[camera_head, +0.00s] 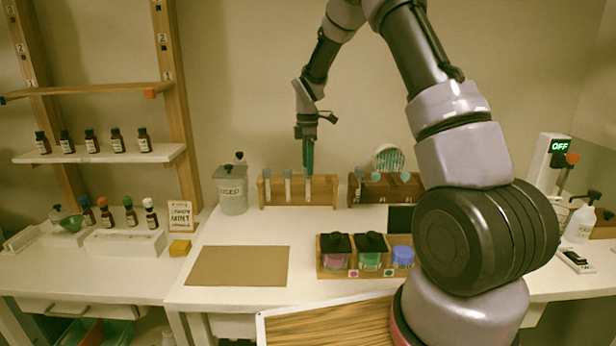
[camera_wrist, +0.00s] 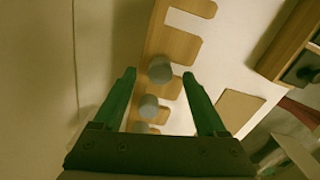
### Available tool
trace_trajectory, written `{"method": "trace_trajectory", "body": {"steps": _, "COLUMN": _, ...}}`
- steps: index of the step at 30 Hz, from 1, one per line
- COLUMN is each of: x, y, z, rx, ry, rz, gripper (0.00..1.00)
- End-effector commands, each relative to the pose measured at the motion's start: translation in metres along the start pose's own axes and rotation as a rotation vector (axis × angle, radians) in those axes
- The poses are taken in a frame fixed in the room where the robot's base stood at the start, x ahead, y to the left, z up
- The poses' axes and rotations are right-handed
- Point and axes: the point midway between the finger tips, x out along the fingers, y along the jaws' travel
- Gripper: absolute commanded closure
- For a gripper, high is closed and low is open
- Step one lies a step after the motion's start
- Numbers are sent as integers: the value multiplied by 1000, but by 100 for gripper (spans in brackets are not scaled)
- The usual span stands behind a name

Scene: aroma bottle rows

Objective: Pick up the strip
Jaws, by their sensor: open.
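A wooden rack (camera_head: 322,204) stands at the back of the white table and holds several pale upright strips (camera_head: 287,187). In the wrist view the rack (camera_wrist: 178,45) runs diagonally, with grey rounded strip tops. One strip top (camera_wrist: 160,70) lies between my fingertips in the picture; I cannot tell its depth. Two more tops (camera_wrist: 148,108) show closer to the palm. My gripper (camera_head: 307,165) points down over the right part of the rack. Its green fingers (camera_wrist: 159,74) are spread apart with nothing gripped. My gripper partly hides the rack's right-hand strip.
A jar labelled USED (camera_head: 231,192) stands left of the rack. A second, darker rack with blue-topped strips (camera_head: 376,176) stands to the right. A wooden holder with lidded jars (camera_head: 370,262) and a brown mat (camera_head: 237,266) are in front. The table between is mostly clear.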

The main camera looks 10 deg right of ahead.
Motion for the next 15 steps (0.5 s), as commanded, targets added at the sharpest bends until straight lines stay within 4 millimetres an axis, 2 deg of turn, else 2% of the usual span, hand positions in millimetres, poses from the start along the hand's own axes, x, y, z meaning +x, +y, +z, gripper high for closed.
{"method": "trace_trajectory", "body": {"steps": 3, "x": 10, "y": 0, "z": 0, "rx": 1, "ry": 0, "rz": 0, "gripper": 26}}
{"method": "trace_trajectory", "body": {"steps": 10, "x": 12, "y": 0, "z": 0, "rx": 1, "ry": 0, "rz": 1, "gripper": 26}}
{"method": "trace_trajectory", "body": {"steps": 11, "x": 12, "y": 0, "z": 0, "rx": 1, "ry": 0, "rz": 1, "gripper": 30}}
{"method": "trace_trajectory", "body": {"steps": 15, "x": 12, "y": 0, "z": 0, "rx": 1, "ry": 0, "rz": 1, "gripper": 83}}
